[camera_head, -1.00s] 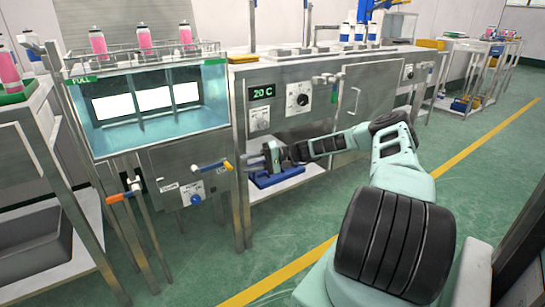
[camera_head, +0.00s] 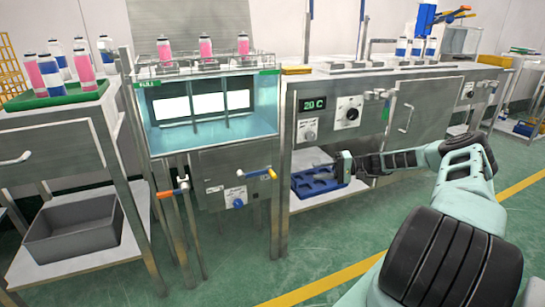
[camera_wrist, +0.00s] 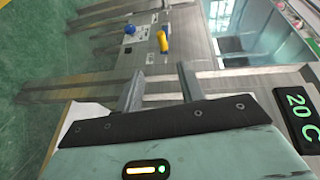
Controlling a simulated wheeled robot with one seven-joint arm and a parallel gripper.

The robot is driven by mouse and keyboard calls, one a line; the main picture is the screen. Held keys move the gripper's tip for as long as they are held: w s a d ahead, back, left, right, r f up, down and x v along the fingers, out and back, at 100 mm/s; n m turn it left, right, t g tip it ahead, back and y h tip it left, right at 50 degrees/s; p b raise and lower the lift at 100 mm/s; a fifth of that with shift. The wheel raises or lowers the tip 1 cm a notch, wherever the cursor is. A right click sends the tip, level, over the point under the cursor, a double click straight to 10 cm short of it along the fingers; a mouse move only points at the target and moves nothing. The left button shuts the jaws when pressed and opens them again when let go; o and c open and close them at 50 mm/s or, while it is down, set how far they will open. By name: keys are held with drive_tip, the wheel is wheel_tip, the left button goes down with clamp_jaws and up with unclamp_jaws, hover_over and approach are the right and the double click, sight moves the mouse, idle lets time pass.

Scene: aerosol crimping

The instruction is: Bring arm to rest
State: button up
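My arm reaches from the lower right of the head view toward the front of the machine with the 20 C display. My gripper (camera_head: 341,167) is at its end, in front of the machine's lower opening and close to the blue tray (camera_head: 316,181) on the lower shelf. In the wrist view my gripper (camera_wrist: 159,88) shows two grey fingers spread apart with nothing between them. Beyond the fingers, the wrist view shows the tank's steel front with a yellow valve handle (camera_wrist: 163,41) and a blue knob (camera_wrist: 130,29).
A water tank (camera_head: 209,111) with pink cans (camera_head: 205,47) stands left of the machine with the 20 C display (camera_head: 313,104). A green tray (camera_head: 57,97) of cans is on the left table, above a grey bin (camera_head: 77,231). Green floor (camera_head: 235,270) in front is open.

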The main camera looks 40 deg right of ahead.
drive_tip(key=w+a+r+n+g+h, duration=0.15)
drive_tip(key=a+g, duration=0.25)
drive_tip(key=a, duration=0.6)
drive_tip(key=w+a+r+n+g, duration=0.1)
drive_tip(key=a+r+n+g, duration=0.2)
drive_tip(key=a, duration=0.7)
drive_tip(key=w+a+r+n+g, duration=0.15)
drive_tip(key=a+g, duration=0.25)
drive_tip(key=a, duration=0.6)
drive_tip(key=s+a+r+n+g+h, duration=0.1)
drive_tip(key=s+a+r+n+h, duration=0.2)
drive_tip(key=s+a, duration=0.5)
drive_tip(key=s+a+r+n+g+h, duration=0.2)
drive_tip(key=s+a+r+h, duration=0.15)
drive_tip(key=s+a, duration=0.45)
drive_tip(key=s+a+r+n+t+h, duration=0.2)
drive_tip(key=s+a, duration=0.1)
drive_tip(key=s, duration=0.5)
drive_tip(key=s+a+r+n+t+h, duration=0.2)
drive_tip(key=s+a, duration=0.1)
drive_tip(key=s, duration=0.6)
wheel_tip(320, 180, up, 29)
drive_tip(key=p, duration=2.9)
